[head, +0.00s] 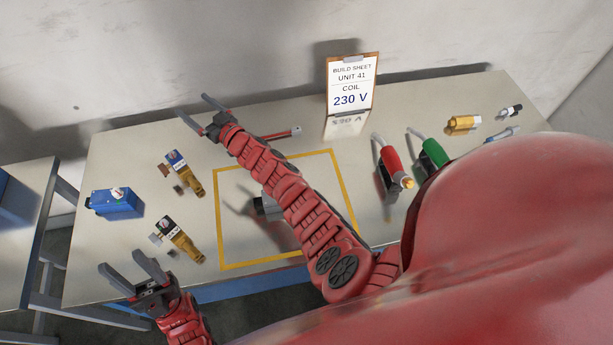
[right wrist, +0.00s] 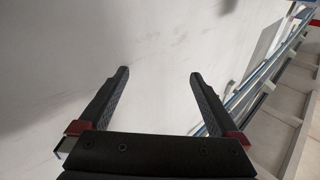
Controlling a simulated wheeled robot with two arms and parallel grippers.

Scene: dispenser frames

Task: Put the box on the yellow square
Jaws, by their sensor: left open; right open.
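A blue box-shaped unit (head: 115,203) lies at the left end of the table. The yellow square (head: 219,220) is an outline on the table's middle. A grey block (head: 268,208) inside it is partly hidden by my right arm. My left gripper (head: 124,264) is open and empty at the table's front left, nearer the front than the blue box. My right gripper (head: 193,104) is open and empty above the back of the table, beyond the square. Its spread fingers also show in the right wrist view (right wrist: 158,74), with nothing between them.
Two brass valves with labelled coils (head: 178,172) (head: 181,238) lie between the blue box and the square. A sign reading 230 V (head: 351,92) stands at the back. Red (head: 388,155) and green (head: 433,151) tools and brass fittings (head: 464,122) are at right. The wall is behind.

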